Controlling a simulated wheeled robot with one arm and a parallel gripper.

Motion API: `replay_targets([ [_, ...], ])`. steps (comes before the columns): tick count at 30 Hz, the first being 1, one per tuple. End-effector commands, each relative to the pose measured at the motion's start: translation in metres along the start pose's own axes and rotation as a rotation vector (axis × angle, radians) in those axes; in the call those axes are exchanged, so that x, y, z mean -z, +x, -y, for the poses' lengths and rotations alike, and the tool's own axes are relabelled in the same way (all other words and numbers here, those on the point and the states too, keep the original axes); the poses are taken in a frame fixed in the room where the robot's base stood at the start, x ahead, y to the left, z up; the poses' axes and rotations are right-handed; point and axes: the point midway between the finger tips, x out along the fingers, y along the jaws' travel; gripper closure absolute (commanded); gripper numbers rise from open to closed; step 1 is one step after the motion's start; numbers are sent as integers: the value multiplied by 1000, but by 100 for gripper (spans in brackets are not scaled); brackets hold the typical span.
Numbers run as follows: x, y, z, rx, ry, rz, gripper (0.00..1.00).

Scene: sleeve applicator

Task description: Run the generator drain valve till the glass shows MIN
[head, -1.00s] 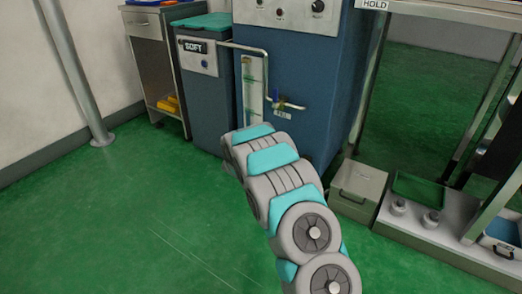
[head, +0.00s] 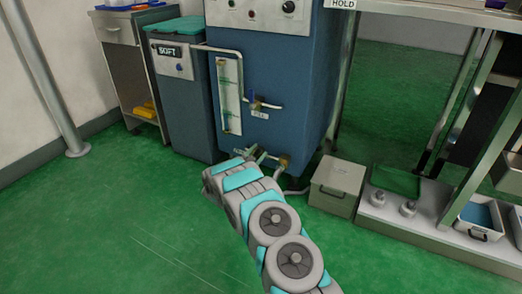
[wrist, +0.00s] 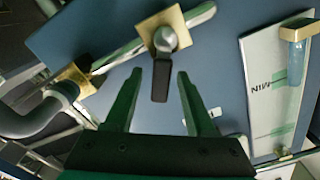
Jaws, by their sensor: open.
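The generator (head: 285,75) is a blue cabinet with a gauge glass (head: 229,95) on its front. In the wrist view the gauge glass (wrist: 280,85) stands at the right with a MIN label; blue liquid fills its upper part in the picture, ending near that label, exact level unclear. The drain valve (head: 284,160), brass, is low on the cabinet. In the wrist view its brass body (wrist: 165,35) carries a dark lever (wrist: 160,85), set across the pipe. My gripper (wrist: 160,75) is open, one finger on each side of the lever, with gaps showing.
A fill valve (head: 258,103) with a blue handle sits above, beside the gauge glass. The softener cabinet (head: 184,95) stands left. A grey box (head: 336,186) and a low platform (head: 390,220) are on the right. The green floor at left is clear.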

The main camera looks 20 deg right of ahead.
Motion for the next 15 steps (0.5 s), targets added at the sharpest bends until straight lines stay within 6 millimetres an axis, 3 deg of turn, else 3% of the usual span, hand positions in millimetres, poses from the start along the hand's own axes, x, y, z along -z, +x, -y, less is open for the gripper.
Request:
replay_targets([
  [6,-1,25,-1,0,1,0,45],
  [15,0,32,0,0,-1,2,45],
])
